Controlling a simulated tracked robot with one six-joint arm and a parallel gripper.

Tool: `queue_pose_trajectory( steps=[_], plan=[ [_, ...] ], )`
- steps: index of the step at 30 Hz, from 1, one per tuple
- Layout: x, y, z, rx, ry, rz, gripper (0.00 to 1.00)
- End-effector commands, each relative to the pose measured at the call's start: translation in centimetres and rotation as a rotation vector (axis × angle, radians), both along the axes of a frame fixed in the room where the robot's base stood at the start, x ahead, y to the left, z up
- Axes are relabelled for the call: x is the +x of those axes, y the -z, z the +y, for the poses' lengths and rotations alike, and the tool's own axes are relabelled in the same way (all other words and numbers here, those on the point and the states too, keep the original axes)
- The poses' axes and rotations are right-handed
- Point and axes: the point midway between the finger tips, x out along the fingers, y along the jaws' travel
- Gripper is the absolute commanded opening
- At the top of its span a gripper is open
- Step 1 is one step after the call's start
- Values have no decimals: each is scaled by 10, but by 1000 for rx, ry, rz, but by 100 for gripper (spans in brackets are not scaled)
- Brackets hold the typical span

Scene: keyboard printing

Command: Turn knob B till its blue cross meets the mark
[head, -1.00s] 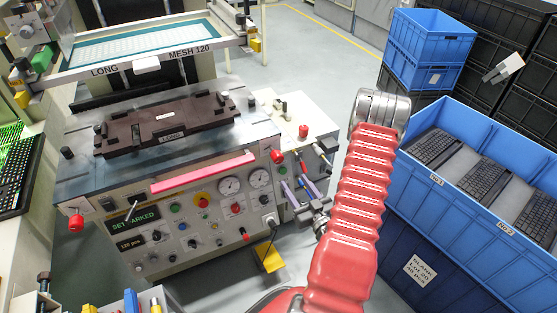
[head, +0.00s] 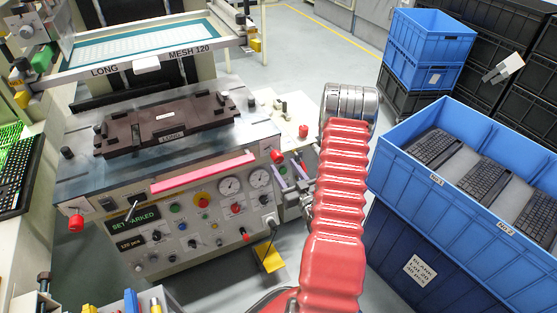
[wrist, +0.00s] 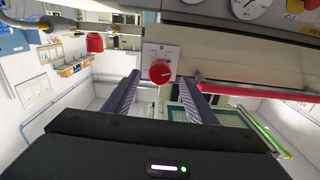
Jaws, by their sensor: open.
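A red knob (wrist: 160,72) on a pale plate shows in the wrist view, between and beyond my fingertips. In the head view it appears to be the red knob (head: 278,157) at the machine's right front corner. I cannot read its letter, and no blue cross can be made out. A small dark mark shows on the plate above it in the wrist view. My gripper (wrist: 159,84) is open and empty, its two purple fingers apart on either side of the knob. In the head view my arm partly hides the gripper (head: 291,177).
A pink bar (head: 203,173) runs along the machine's front edge beside the knob. Gauges (head: 229,186) sit below it. Another red knob (head: 303,131) stands to the right. Blue crates (head: 470,215) with keyboards stand right of my arm.

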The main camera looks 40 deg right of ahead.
Motion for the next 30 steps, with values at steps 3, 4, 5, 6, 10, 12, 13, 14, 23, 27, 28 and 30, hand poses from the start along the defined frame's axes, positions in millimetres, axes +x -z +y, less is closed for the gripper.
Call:
queue_pose_trajectory(
  steps=[3, 4, 5, 6, 10, 12, 13, 14, 23, 27, 28, 30],
  plan=[
    [19, 0, -5, -2, -3, -1, 51],
    [23, 0, -6, -3, -3, -1, 51],
    [27, -1, -7, -3, -3, -1, 51],
    [33, 0, -9, -3, -3, -1, 51],
    [46, 0, -13, -1, -2, -1, 51],
    [50, 0, -14, -1, -1, 0, 51],
    [51, 0, -15, 0, -1, 0, 51],
    [52, 0, -15, 0, -1, 0, 51],
    [53, 0, -15, 0, 0, 0, 50],
    [52, 0, -15, 0, 0, 0, 40],
    [52, 0, -15, 0, 0, 0, 38],
    [52, 0, -15, 0, 0, 0, 33]
  ],
)
